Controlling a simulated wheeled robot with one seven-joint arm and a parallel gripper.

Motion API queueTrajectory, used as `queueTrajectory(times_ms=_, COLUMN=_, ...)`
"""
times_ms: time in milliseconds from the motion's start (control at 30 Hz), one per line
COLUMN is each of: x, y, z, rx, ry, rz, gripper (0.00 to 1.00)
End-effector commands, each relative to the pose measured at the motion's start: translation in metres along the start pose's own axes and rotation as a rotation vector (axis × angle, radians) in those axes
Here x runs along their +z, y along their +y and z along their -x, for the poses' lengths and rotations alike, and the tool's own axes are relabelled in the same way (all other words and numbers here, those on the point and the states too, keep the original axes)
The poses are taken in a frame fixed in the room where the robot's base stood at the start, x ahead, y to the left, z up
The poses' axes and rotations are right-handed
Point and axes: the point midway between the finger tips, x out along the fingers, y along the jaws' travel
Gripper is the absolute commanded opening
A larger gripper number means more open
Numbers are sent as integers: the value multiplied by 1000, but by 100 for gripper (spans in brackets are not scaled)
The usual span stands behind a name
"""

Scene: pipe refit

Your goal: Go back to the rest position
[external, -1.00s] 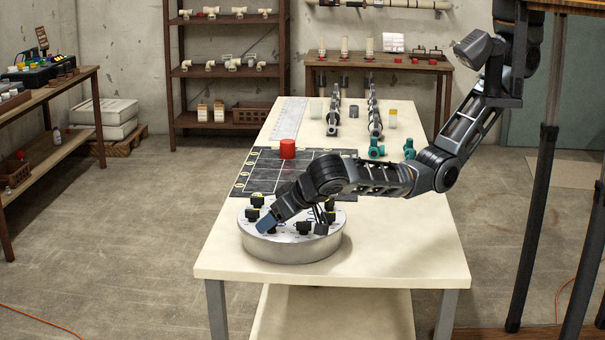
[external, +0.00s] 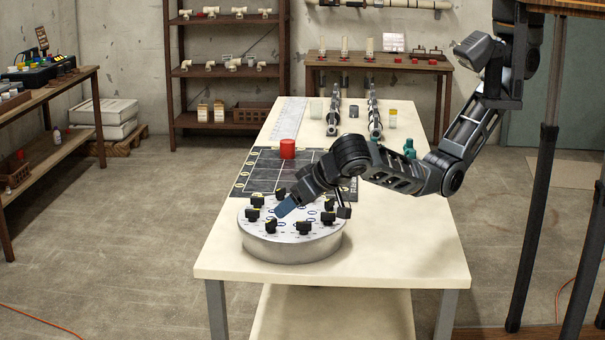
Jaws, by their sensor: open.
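My gripper (external: 284,208) hangs over the round silver base (external: 290,246) near the front of the white table. The base carries several black knob-like parts around its top, with blue oval marks between them. My gripper's fingertips are above the middle-left of the base's top. They look apart from the black parts, and I see nothing held between them. My arm reaches in from the right over the table. Part of the base's far right side is hidden behind my gripper.
A red cylinder (external: 288,149) stands on the dark gridded mat (external: 262,180) behind the base. Teal fittings (external: 409,148) stand partly behind my arm. Two grey clamp-like rows (external: 375,118) stand farther back. The table's (external: 410,255) front right is clear.

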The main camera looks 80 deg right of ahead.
Motion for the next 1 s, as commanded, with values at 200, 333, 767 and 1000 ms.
queueTrajectory(times_ms=200, x=0, y=0, z=0, rx=0, ry=0, rz=0, gripper=65)
queueTrajectory(times_ms=333, x=0, y=0, z=0, rx=-3, ry=-3, rz=2, gripper=65)
queueTrajectory(times_ms=767, x=74, y=47, z=23, rx=-343, ry=-266, rz=217, gripper=65)
queueTrajectory(times_ms=1000, x=121, y=98, z=52, rx=-621, ry=-358, rz=315, gripper=65)
